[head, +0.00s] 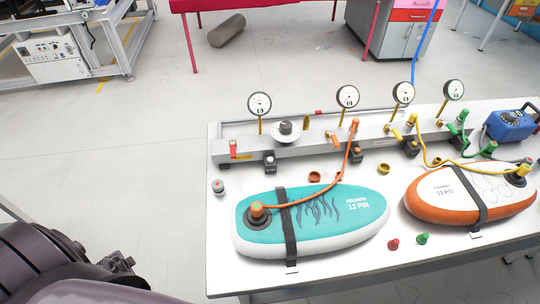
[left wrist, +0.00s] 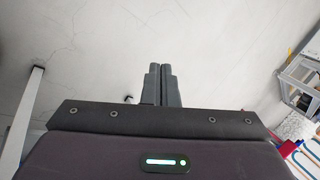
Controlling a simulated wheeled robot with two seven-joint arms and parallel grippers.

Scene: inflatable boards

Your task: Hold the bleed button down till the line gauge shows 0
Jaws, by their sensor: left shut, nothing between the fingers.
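A grey manifold bar (head: 330,142) runs along the back of the white table, carrying several round dial gauges. The leftmost gauge (head: 260,103) stands above its left end; another gauge (head: 347,96) is near its middle. Their needle readings are too small to read. A red piece (head: 234,149) sits at the bar's left end, and small black blocks (head: 270,161) sit along its front. I cannot tell which part is the bleed button. My left gripper (left wrist: 162,84) is shut and empty in the left wrist view, over bare floor, away from the table. My right gripper is not in view.
A teal inflatable board (head: 345,232) and an orange-and-white board (head: 425,205) lie strapped on the table (head: 225,265). An orange hose (head: 335,176) joins bar and teal board. A blue pump (head: 508,126) stands at right. Small caps lie loose.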

